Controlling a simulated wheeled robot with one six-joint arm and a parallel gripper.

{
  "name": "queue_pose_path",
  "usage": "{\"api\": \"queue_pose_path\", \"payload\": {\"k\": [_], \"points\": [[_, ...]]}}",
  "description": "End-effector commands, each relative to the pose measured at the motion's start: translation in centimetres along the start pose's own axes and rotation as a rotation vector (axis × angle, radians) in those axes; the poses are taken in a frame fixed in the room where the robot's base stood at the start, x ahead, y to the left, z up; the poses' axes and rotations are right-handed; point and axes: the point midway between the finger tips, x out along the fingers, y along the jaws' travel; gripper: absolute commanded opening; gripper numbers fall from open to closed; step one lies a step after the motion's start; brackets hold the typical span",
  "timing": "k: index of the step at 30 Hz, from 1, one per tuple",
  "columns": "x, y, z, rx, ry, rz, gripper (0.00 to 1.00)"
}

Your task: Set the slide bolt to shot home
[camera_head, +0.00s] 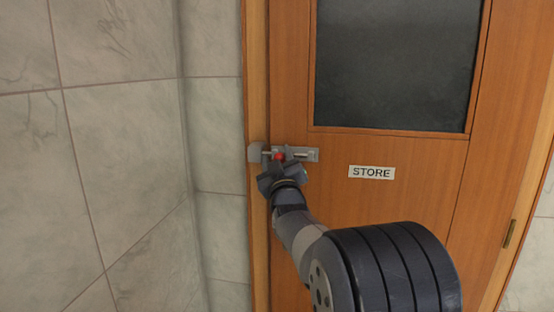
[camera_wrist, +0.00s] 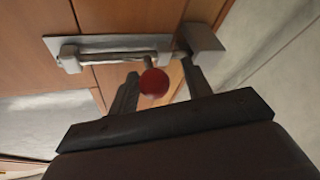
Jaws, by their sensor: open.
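The slide bolt (camera_head: 312,154) is a grey metal plate and rod fixed level on the wooden door near its left edge. In the wrist view its plate (camera_wrist: 110,43) lies along the top. Its red ball knob (camera_head: 279,156) also shows in the wrist view (camera_wrist: 153,83). A grey keeper block (camera_head: 255,152) sits on the door frame; it also shows in the wrist view (camera_wrist: 202,38). My gripper (camera_head: 277,159) is open at the bolt, with its fingers (camera_wrist: 160,70) on either side of the knob.
The door (camera_head: 400,210) has a dark window (camera_head: 395,65), a STORE sign (camera_head: 371,172) and a hinge (camera_head: 509,233) on the right. A tiled wall (camera_head: 120,180) stands close on the left of the frame.

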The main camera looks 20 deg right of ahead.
Motion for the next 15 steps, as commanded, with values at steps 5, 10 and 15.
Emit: {"api": "queue_pose_path", "payload": {"k": [5,10,15], "points": [[-1.4,0.0,0.1,0.0,0.0,0.001,0.47],[-4.5,-0.1,0.1,0.0,0.001,0.001,0.47],[-7.7,-0.1,0.1,0.0,0.001,0.0,0.47]]}}
